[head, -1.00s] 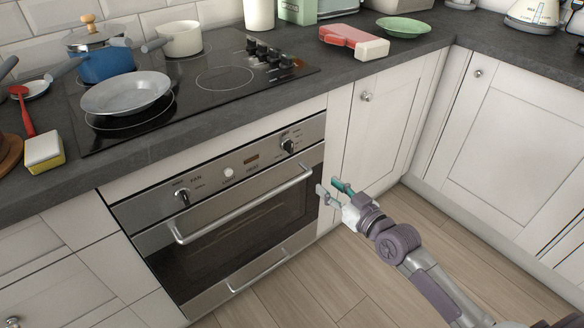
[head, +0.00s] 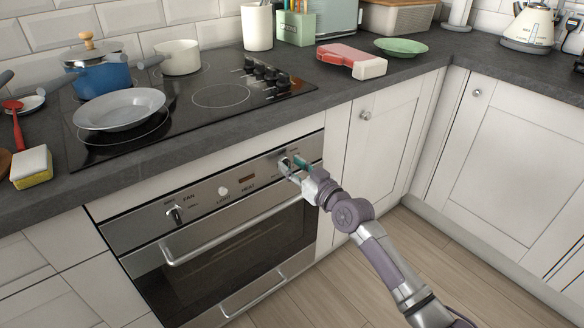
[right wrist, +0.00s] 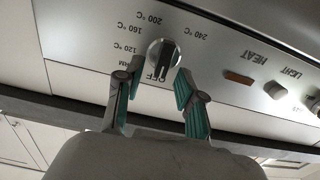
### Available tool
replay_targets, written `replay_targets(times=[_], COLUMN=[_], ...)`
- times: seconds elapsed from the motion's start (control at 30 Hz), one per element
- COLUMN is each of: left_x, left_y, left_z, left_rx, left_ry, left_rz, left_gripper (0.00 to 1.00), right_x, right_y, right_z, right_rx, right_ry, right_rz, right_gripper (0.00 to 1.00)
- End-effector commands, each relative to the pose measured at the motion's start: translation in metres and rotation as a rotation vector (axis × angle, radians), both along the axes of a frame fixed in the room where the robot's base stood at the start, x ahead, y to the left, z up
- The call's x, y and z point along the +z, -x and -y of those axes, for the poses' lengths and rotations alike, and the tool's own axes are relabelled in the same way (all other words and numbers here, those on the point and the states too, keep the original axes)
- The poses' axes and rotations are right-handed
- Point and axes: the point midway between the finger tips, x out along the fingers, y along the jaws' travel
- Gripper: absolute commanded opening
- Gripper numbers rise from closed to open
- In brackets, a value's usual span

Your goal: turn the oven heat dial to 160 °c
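The oven heat dial (right wrist: 162,55) is a round silver knob with a dark grip bar, and it shows upside down in the right wrist view. Its bar appears to line up with the OFF mark; 120, 160, 200 and 240 °C are printed around it. In the head view the dial (head: 283,164) is at the right end of the oven panel, partly hidden by my gripper. My right gripper (head: 292,164) is at the dial. In the right wrist view its teal-padded fingers (right wrist: 158,74) are apart, one on each side of the dial, with gaps visible. My left gripper is not in view.
The oven handle (head: 232,231) runs below the panel. A small light knob (head: 222,191) and the fan dial (head: 174,215) are further left. The worktop edge (head: 215,144) overhangs above.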

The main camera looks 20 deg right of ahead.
Motion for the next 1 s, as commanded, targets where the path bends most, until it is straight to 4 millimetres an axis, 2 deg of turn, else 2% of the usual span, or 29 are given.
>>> replay_targets(times=[0.37,0.5,0.6,1.0], left_x=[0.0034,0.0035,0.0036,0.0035], left_y=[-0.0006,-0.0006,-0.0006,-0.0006], left_z=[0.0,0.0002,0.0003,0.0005], left_rx=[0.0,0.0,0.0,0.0], left_ry=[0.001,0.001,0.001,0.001], left_rz=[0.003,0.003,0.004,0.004], left_gripper=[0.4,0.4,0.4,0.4], right_x=[-0.0001,-0.0002,-0.0002,0.0001], right_y=[-0.005,-0.0049,-0.0048,-0.0051], right_z=[-0.0022,-0.0021,-0.002,-0.0012], right_rx=[0.0,0.0,0.0,0.0], right_ry=[-0.001,-0.001,-0.001,-0.034], right_rz=[0.0,0.0,0.0,-0.012], right_gripper=[0.37,0.14,0.0,0.0])
